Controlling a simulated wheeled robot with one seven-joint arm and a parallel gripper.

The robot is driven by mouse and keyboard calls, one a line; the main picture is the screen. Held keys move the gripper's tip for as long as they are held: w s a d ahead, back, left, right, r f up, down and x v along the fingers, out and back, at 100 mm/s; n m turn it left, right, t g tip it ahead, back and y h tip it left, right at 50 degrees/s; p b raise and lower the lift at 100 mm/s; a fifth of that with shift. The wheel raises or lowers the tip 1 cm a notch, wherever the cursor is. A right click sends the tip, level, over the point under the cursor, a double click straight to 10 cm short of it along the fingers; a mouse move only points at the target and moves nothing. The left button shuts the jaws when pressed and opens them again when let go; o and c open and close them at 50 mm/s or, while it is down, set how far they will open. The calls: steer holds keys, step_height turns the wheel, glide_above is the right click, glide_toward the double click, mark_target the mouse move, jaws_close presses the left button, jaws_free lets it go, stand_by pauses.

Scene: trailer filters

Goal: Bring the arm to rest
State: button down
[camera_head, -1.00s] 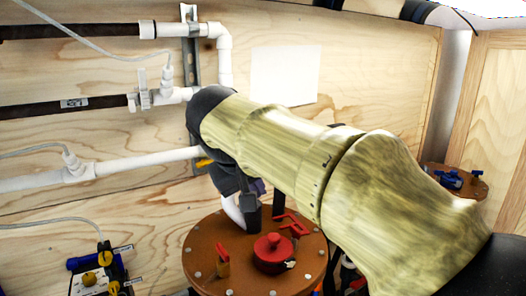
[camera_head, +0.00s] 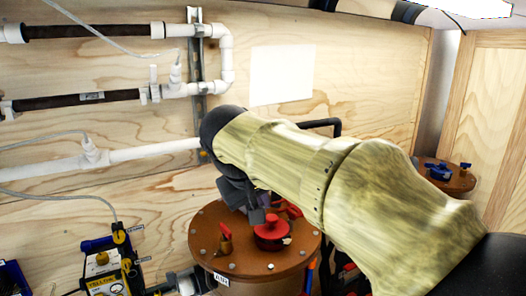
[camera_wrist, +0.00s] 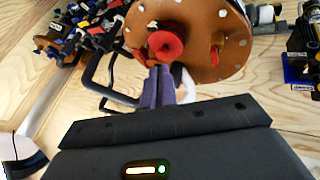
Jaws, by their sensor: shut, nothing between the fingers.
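My gripper (camera_wrist: 158,72) shows in the wrist view with its fingers together and nothing between them. In the head view my gripper (camera_head: 257,214) hangs at the end of my arm, just above the brown round lid. My arm (camera_head: 300,165), in yellowish sleeves, reaches from the lower right toward the centre. The brown lid (camera_head: 215,262) carries a red knob (camera_head: 272,236) and red-handled valves; my gripper partly covers them. The lid also shows in the wrist view (camera_wrist: 213,55), with the red knob (camera_wrist: 166,44) just beyond the fingertips. I cannot tell whether the fingers touch anything.
White and dark pipes (camera_head: 85,98) run along the plywood wall at left. A yellow and black device (camera_head: 112,270) stands at lower left. A second brown lid (camera_head: 452,180) with blue valves is at right. A black bent pipe (camera_wrist: 95,75) lies close left of my fingers.

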steer(key=s+d+f+g+y+b, duration=0.1)
steer(key=d+f, duration=0.2)
steer(key=f, duration=0.4)
steer(key=d+f+g+b, duration=0.1)
steer(key=d+f, duration=0.2)
steer(key=f, duration=0.5)
steer(key=s+d+f+m, duration=0.1)
steer(key=s+d+f, duration=0.2)
steer(key=f, duration=0.3)
steer(key=s+d+f+m+g+y+b, duration=0.1)
steer(key=s+d+f+m, duration=0.1)
steer(key=s+f, duration=0.3)
steer(key=s+d+f+m+b, duration=0.1)
steer(key=s+d+f, duration=0.3)
steer(key=f, duration=0.4)
steer(key=shift+d+m+g+y, duration=0.2)
steer(key=shift+m+g+y, duration=0.1)
